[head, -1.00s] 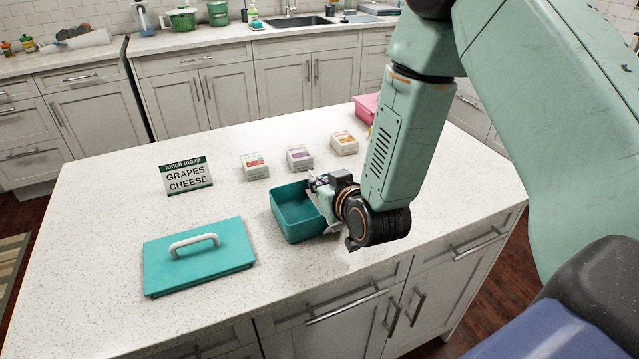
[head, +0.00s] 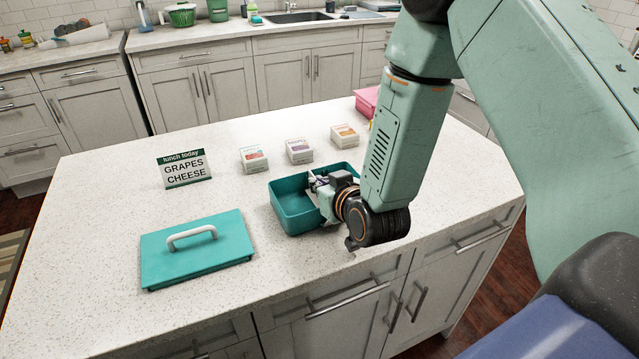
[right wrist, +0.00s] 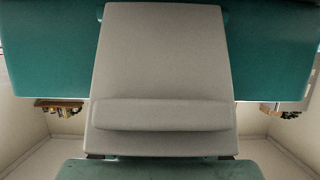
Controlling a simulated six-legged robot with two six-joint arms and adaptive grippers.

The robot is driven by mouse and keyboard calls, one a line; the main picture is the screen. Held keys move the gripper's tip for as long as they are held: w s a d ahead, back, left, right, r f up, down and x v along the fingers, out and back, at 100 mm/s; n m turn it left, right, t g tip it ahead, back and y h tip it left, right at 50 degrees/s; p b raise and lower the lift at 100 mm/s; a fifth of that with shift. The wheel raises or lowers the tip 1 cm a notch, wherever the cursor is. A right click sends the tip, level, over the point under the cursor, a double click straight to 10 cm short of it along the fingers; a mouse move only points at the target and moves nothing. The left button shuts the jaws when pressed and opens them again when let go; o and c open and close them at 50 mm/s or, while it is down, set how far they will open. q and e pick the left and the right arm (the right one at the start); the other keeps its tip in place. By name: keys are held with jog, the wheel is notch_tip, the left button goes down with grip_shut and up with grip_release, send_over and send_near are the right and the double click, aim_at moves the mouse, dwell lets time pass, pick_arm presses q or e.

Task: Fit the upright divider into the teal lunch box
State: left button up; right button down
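The teal lunch box (head: 296,217) stands open on the white counter, left of my right arm. My right gripper (head: 322,196) is at the right part of the box, low over its opening, and hides part of the rim and inside. In the right wrist view a pale grey panel with a raised bar, apparently the divider (right wrist: 168,55), fills the middle, held close in the gripper. Teal surfaces show on both sides behind it. Whether its lower edge touches the box floor is hidden. My left gripper is out of view.
A teal lid (head: 200,262) with a white handle lies to the left. Three small cartons (head: 299,151) stand behind the box, and a pink container (head: 367,101) lies farther back.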

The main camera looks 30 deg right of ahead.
jog(key=shift+f, duration=0.2)
jog(key=c, duration=1.4)
grip_release()
jog(key=shift+c, duration=0.2)
jog(key=shift+s, duration=0.1)
jog(key=shift+v, duration=3.7)
